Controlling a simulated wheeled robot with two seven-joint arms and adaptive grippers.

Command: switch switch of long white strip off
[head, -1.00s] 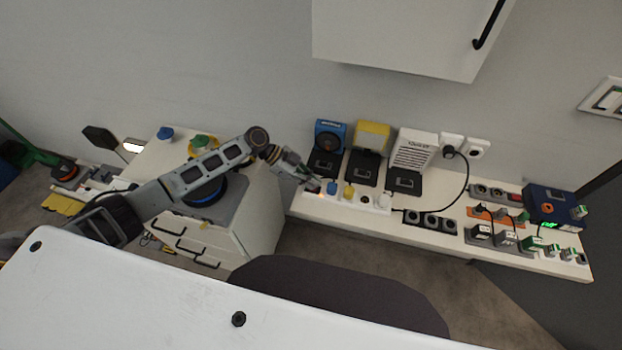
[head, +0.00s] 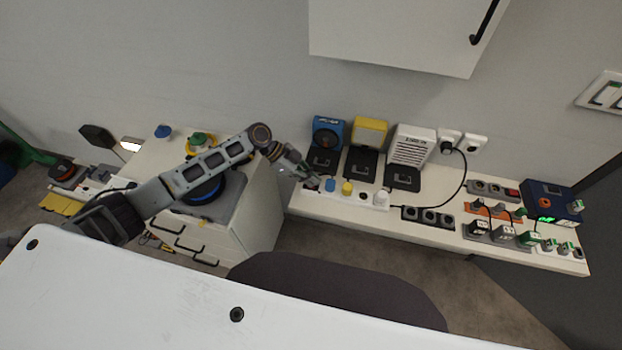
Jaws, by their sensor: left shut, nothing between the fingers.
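The long white strip (head: 362,202) lies on the white shelf at the right. A blue plug (head: 330,185), a yellow plug (head: 347,188) and a white plug (head: 381,197) sit in it, with an empty socket between yellow and white. My left gripper (head: 313,184) is shut and empty, its tips at the left end of the strip. The switch at that end is hidden or too small to make out, and I see no glow there. I cannot tell whether the fingertips touch it. My right gripper is out of view.
Blue, yellow and white devices (head: 411,146) stand on black bases behind the strip. A black strip (head: 428,217) and a blue box (head: 551,201) are to the right. A white table (head: 150,290) and dark chair back (head: 335,285) are in front.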

